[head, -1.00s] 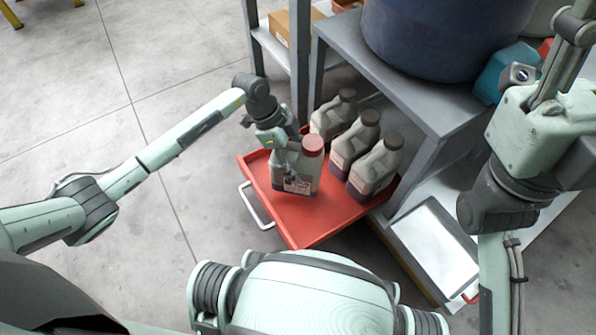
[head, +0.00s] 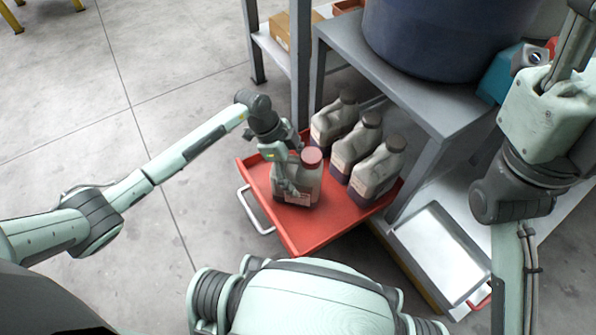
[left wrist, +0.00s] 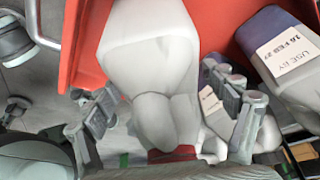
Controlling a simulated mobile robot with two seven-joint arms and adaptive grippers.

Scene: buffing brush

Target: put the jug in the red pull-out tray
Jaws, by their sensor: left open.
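A grey jug with a red cap (head: 300,180) stands upright on the red pull-out tray (head: 315,234), near its left side. My left gripper (head: 287,183) is at this jug's upper left part. In the left wrist view the jug (left wrist: 150,50) lies between the two spread fingers of my left gripper (left wrist: 168,120), with its red cap at the bottom. The fingers look apart from the jug's sides. My right arm shows at the right edge, but its gripper is out of view.
Several grey jugs with brown caps (head: 352,148) stand in a row along the tray's right side. A grey table (head: 410,90) with a large dark blue drum (head: 440,35) stands behind. The tray's white handle (head: 254,212) faces left, over clear floor.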

